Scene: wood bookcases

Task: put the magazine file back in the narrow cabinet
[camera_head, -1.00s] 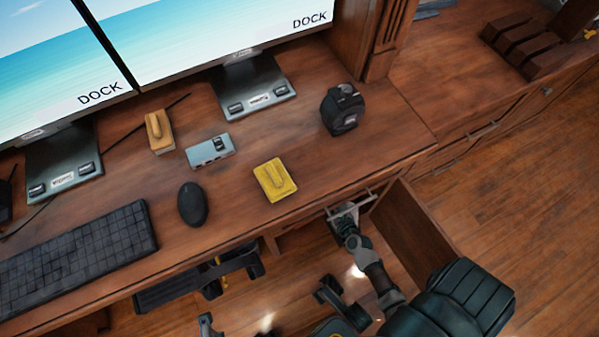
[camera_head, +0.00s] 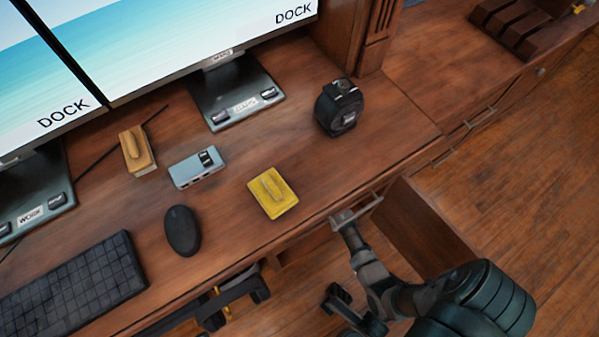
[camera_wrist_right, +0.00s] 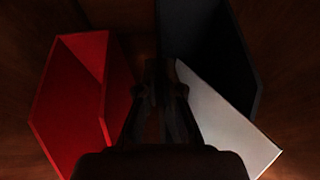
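In the right wrist view a red magazine file (camera_wrist_right: 75,105) stands on the left, its open top facing the camera. On the right is a second file, with a dark inside (camera_wrist_right: 215,50) and a pale grey side (camera_wrist_right: 225,120). My right gripper (camera_wrist_right: 160,72) lies between them, its fingertips close together at the near edge of the dark and grey file. The dim light hides whether they hold that edge. In the head view my right arm reaches below the desk edge at the open cabinet door (camera_head: 430,228); the fingers are not clear there. My left gripper is not in view.
The desktop carries a yellow block (camera_head: 272,193), a grey hub (camera_head: 196,168), a mouse (camera_head: 182,230), a keyboard (camera_head: 72,287), a tan block (camera_head: 136,150) and a black device (camera_head: 339,108). Wooden floor is clear at right.

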